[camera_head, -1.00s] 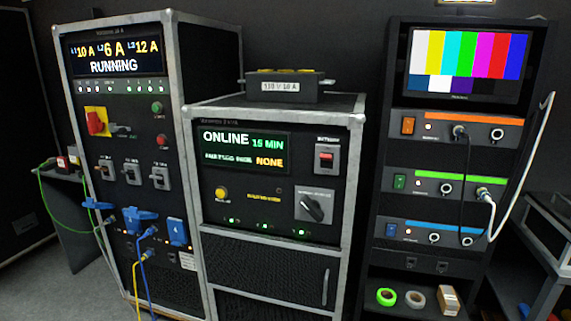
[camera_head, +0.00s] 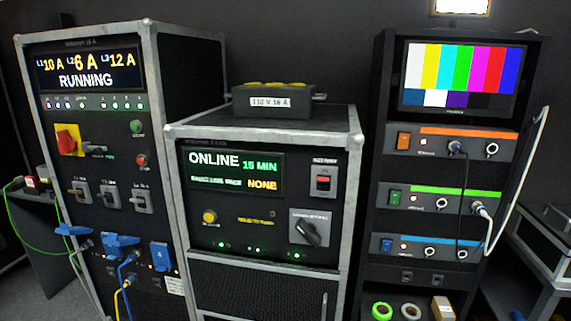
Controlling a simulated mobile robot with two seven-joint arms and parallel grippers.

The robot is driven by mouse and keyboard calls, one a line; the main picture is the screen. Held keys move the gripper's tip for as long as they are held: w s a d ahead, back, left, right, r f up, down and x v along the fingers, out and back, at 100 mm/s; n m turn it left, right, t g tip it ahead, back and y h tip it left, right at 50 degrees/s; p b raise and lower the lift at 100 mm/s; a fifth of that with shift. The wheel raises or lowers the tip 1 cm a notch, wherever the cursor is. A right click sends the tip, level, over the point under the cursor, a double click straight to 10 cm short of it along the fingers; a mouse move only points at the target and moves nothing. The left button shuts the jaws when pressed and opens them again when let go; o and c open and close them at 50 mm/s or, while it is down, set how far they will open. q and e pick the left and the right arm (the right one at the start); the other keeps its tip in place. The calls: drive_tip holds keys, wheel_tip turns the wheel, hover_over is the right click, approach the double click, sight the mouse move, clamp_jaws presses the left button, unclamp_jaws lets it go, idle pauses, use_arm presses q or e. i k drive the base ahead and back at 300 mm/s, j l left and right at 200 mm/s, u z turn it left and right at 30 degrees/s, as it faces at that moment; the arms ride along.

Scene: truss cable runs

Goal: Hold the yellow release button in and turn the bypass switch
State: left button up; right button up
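The yellow release button (camera_head: 209,217) is on the left of the middle cabinet's front panel, below its display. The bypass switch (camera_head: 310,232) is a dark rotary knob on a grey plate at the right of the same panel. Its pointer lies at a slant. The display (camera_head: 234,172) reads ONLINE, 15 MIN and NONE. Neither gripper is in view, and nothing covers the button or the switch.
A red rocker switch (camera_head: 323,182) sits above the bypass switch. A taller power cabinet (camera_head: 98,130) with cables stands at the left. A rack (camera_head: 450,160) with a colour-bar screen stands at the right. A black box (camera_head: 272,102) sits on the middle cabinet.

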sight(208, 217)
drive_tip(key=i+j+z, duration=0.2)
drive_tip(key=i+j, duration=0.35)
drive_tip(key=i+j+z, duration=0.2)
drive_tip(key=i+j, duration=0.3)
drive_tip(key=j, duration=0.2)
